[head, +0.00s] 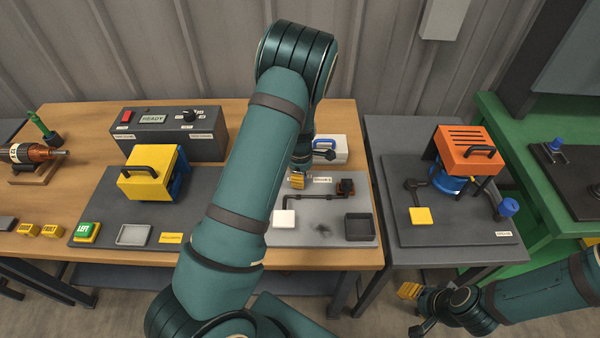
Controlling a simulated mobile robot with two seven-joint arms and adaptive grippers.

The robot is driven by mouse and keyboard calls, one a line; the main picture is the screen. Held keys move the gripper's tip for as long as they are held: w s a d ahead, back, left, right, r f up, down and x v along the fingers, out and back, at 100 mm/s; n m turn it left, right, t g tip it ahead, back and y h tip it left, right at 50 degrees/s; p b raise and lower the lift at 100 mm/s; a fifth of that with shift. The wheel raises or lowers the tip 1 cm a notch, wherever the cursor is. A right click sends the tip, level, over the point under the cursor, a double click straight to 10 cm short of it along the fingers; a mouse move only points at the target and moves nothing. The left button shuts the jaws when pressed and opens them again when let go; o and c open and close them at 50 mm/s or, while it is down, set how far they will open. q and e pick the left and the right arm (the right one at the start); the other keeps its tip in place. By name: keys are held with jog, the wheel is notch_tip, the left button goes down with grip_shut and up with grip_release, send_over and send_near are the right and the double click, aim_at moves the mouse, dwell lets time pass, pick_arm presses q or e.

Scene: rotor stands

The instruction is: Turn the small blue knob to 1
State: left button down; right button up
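A small blue knob (507,207) stands at the right edge of the grey board on the dark table, beside an orange-topped device. Another small blue knob (557,144) sits on a dark plate on the green bench at the far right. Digits on either are too small to read. My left gripper (311,168) hangs over the middle board, its yellow-padded finger and dark finger apart, nothing seen between them. My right gripper (415,309) is low in front of the dark table, fingers apart and empty. Neither gripper touches a blue knob.
The orange-topped device (468,148) with a black handle stands left of the nearer knob. A yellow-topped device (150,172) and a grey control box (167,133) stand at left. My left arm hides part of the wooden table (350,258). A gap separates the tables.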

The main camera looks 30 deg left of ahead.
pick_arm(q)
jog(key=shift+n+p, duration=0.5)
jog(key=shift+n, duration=0.6)
jog(key=c, duration=0.6)
grip_release()
notch_tip(320, 180, up, 12)
